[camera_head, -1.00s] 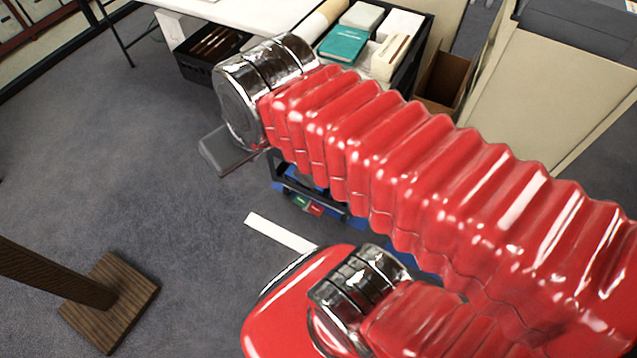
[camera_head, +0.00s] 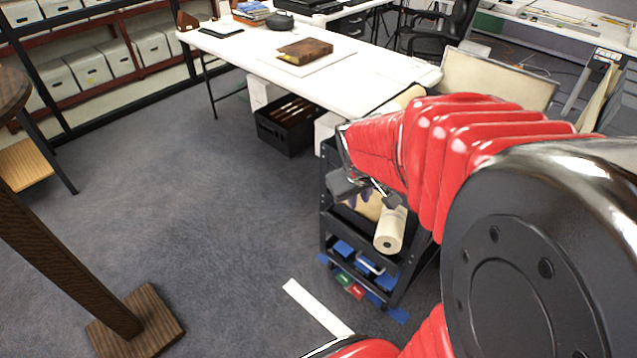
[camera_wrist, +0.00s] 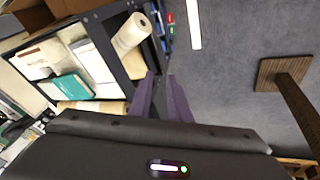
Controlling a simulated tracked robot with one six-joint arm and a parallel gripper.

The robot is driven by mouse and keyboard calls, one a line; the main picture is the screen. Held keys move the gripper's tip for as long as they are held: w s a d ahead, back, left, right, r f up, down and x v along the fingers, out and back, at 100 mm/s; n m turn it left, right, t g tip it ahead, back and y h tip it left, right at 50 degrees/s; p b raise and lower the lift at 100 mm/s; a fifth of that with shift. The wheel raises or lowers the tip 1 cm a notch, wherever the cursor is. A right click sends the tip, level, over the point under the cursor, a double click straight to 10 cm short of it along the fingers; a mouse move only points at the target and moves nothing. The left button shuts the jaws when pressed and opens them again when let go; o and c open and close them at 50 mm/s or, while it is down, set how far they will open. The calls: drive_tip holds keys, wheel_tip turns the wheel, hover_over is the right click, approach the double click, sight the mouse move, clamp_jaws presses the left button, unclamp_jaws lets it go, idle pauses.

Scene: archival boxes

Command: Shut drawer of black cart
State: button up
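The black cart (camera_head: 327,215) stands right of centre in the head view, partly hidden behind my red arm. Low on its front is a silver handle (camera_head: 371,265), with blue, green and red items (camera_head: 350,285) around and below it. I cannot tell how far the drawer stands out. My gripper (camera_head: 366,194) is over the cart's upper front, near a cream paper roll (camera_head: 390,230). In the wrist view, the two purplish fingers of my gripper (camera_wrist: 162,98) are apart with nothing between them. The cart's dark frame (camera_wrist: 105,45) lies beside them on the left.
A long white table (camera_head: 300,65) stands behind the cart, with a black crate (camera_head: 290,125) beneath it. A wooden post on a square base (camera_head: 135,322) is at the left. A white strip (camera_head: 315,307) lies on the floor. The grey carpet at centre-left is clear.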

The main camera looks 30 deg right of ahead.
drive_tip(key=s+d+f+g, duration=0.1)
drive_tip(key=d+f+g, duration=0.1)
drive_tip(key=d+f, duration=1.2)
drive_tip(key=s+d+f+n, duration=0.1)
drive_tip(key=s+d+f, duration=0.35)
drive_tip(key=f, duration=0.55)
drive_tip(key=s+d+f+n, duration=0.1)
drive_tip(key=s+d+f, duration=0.3)
drive_tip(key=f, duration=0.5)
wheel_tip(320, 180, down, 15)
drive_tip(key=n+t+y, duration=0.2)
drive_tip(key=n+t, duration=0.3)
drive_tip(key=w+a+n+t+y, duration=0.1)
drive_tip(key=w+a+n+t, duration=0.1)
drive_tip(key=a+n+t, duration=0.3)
drive_tip(key=a+t, duration=0.4)
drive_tip(key=shift+w+r, duration=0.2)
drive_tip(key=shift+w, duration=0.05)
drive_tip(key=shift+w, duration=0.15)
